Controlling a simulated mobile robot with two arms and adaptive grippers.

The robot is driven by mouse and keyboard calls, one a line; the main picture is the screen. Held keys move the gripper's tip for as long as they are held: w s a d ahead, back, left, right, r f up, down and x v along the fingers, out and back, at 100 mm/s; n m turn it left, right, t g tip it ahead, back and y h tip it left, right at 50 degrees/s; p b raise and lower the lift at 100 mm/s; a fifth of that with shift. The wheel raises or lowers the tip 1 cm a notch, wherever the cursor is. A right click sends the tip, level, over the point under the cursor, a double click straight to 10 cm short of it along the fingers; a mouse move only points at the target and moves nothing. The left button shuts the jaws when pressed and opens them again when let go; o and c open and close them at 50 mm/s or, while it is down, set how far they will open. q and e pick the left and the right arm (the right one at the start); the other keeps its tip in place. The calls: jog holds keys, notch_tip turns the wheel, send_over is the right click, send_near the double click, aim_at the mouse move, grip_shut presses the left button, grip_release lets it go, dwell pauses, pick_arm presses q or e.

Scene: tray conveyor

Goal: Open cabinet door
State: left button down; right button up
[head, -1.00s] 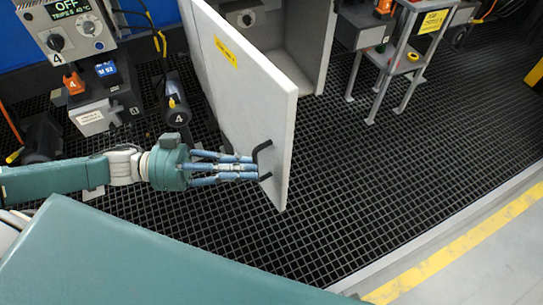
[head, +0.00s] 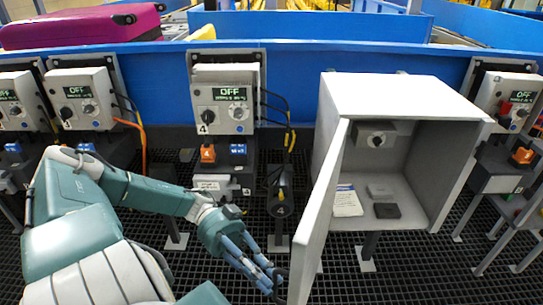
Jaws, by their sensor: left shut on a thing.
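The light grey cabinet (head: 400,94) stands right of centre on legs. Its door (head: 315,215) is swung wide open on the left-hand side, its edge pointing towards me. My left gripper (head: 274,284) is at the lower part of the door's outer face, shut on the dark door handle (head: 282,274), which is mostly hidden by the fingers. My right gripper is not in view.
A control box (head: 224,108) reading OFF stands left of the cabinet, with similar boxes at both sides. A blue conveyor wall (head: 300,62) runs behind, with a magenta suitcase (head: 85,26) on it. Dark grating (head: 345,272) covers the floor. A stand (head: 510,215) is at the right.

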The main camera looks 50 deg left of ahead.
pick_arm(q)
jog(key=shift+w+a, duration=0.1)
jog(key=shift+w, duration=0.05)
jog(key=c, duration=1.7)
grip_release()
jog(key=shift+w, duration=0.1)
jog(key=shift+o, duration=0.2)
jog(key=a, duration=1.2)
jog(key=shift+w, duration=0.15)
